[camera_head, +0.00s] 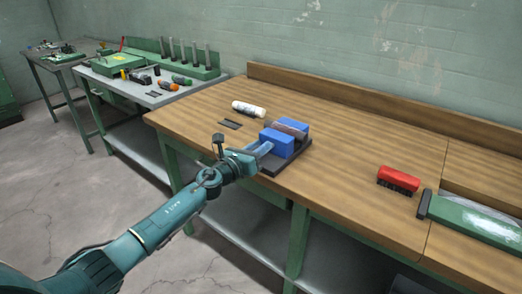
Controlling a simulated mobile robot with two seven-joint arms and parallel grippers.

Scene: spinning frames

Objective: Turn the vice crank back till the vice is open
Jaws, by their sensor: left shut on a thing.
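The vice (277,142) has two blue jaw blocks on a dark base, and it stands near the front edge of the wooden bench (340,180). A dark, rounded piece lies between the blue blocks. My left gripper (263,149) reaches in from the left and is shut at the front left side of the vice. The crank is mostly hidden at the gripper, so its angle cannot be told. My right gripper is not in view.
A white cylinder (249,109) and dark flat strips (230,124) lie behind the vice. A tool table (150,92) stands at the left.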

